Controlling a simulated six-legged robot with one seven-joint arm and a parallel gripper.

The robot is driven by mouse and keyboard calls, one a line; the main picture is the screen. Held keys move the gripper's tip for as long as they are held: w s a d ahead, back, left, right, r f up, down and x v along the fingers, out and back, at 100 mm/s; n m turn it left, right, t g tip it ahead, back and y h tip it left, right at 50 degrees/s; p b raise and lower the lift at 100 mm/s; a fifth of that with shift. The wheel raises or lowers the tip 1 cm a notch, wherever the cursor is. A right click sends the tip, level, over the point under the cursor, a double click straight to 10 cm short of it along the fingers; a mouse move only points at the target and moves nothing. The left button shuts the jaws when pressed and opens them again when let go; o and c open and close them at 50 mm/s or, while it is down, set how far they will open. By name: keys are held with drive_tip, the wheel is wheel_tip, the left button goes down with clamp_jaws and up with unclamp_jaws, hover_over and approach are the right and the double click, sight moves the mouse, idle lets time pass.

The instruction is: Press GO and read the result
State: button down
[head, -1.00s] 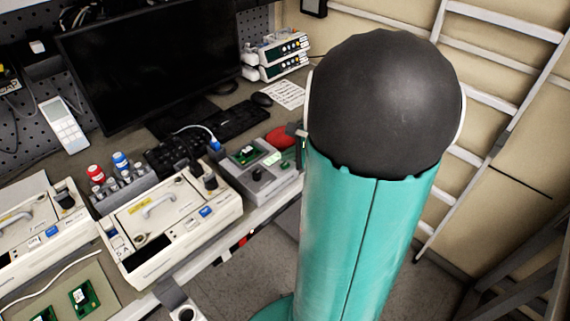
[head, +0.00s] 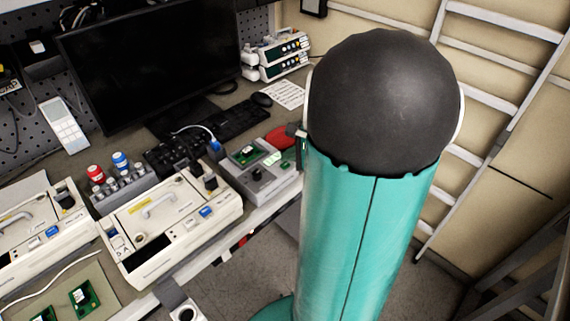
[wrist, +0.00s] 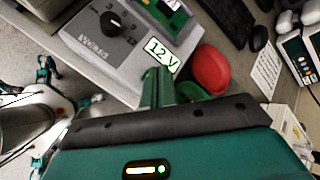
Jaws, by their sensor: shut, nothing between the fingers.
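The grey test box (wrist: 105,42) fills the upper left of the wrist view; it also stands at the bench edge in the head view (head: 262,180). It has a black dial (wrist: 113,23) and a green circuit board (wrist: 172,14) on top. A lit panel (wrist: 161,55) on it reads "12 V". My gripper (wrist: 157,84) is shut and empty, its green fingertips just below that panel; I cannot tell whether they touch the box. A red round piece (wrist: 210,69) lies right of the fingers. A green rounded piece (wrist: 197,95) is partly hidden below it. No GO lettering is legible.
Cream pump units (head: 170,225) stand left of the box. A keyboard (head: 240,119), a mouse (head: 262,100) and a printed sheet (head: 283,95) lie behind it. Stacked pumps (head: 277,57) stand farther back. My arm hides part of the bench at right.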

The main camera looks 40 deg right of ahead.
sight(289, 167)
drive_tip(key=shift+f, duration=0.35)
drive_tip(key=shift+f, duration=0.4)
idle(0.5)
idle(0.3)
drive_tip(key=shift+r, duration=0.85)
drive_tip(key=shift+r, duration=2.5)
